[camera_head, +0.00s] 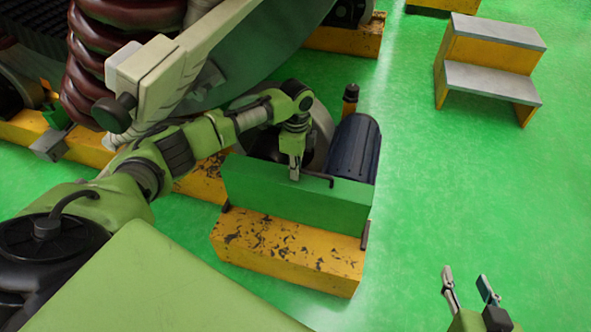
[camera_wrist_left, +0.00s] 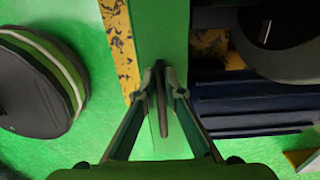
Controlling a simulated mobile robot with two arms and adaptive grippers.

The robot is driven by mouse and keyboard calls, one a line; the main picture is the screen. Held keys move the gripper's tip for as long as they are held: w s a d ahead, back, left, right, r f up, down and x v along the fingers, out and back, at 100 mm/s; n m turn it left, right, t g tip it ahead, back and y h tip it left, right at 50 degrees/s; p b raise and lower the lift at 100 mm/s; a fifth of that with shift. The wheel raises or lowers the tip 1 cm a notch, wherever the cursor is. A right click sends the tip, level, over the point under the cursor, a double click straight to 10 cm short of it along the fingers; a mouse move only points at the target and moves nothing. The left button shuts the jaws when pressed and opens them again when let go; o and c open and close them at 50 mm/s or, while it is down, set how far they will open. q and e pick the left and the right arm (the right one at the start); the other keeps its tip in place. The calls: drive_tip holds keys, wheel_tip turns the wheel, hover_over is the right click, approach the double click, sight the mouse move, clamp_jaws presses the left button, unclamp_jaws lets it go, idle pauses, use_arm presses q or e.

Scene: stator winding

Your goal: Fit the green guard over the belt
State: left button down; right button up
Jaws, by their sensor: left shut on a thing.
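The green guard (camera_head: 300,197) is a long box-like cover standing upright along the yellow base, in front of the motor. My left gripper (camera_head: 294,174) is above its top and shut on the guard's dark bar handle. The left wrist view shows the fingertips (camera_wrist_left: 161,78) on both sides of this handle (camera_wrist_left: 162,105), with the green guard (camera_wrist_left: 158,30) below. The belt cannot be made out; the guard hides the area behind it. I cannot tell whether the guard is fully seated. My right gripper (camera_head: 471,287) is open and empty at the lower right, well apart from the guard.
A dark blue ribbed motor (camera_head: 357,148) stands just behind the guard. The worn yellow base (camera_head: 285,252) extends in front of it. A large machine with dark red coils (camera_head: 95,70) fills the upper left. A yellow step stool (camera_head: 490,62) stands at upper right; floor between is clear.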

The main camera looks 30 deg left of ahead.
sight(296, 192)
use_arm(q)
drive_tip(key=shift+w+f, duration=0.1)
drive_tip(key=shift+f, duration=0.65)
use_arm(e)
drive_tip(key=shift+w+a+r+t, duration=0.15)
drive_tip(key=shift+w+r+t, duration=0.15)
drive_tip(key=shift+r, duration=0.15)
idle(0.3)
use_arm(q)
drive_tip(key=shift+f, duration=0.4)
use_arm(e)
drive_tip(key=shift+w+a+r, duration=0.1)
drive_tip(key=shift+w+r, duration=0.15)
drive_tip(key=shift+r, duration=0.1)
use_arm(q)
drive_tip(key=c, duration=2)
unclamp_jaws()
drive_tip(key=shift+c, duration=0.2)
use_arm(e)
drive_tip(key=shift+r, duration=0.15)
use_arm(q)
drive_tip(key=shift+f, duration=0.15)
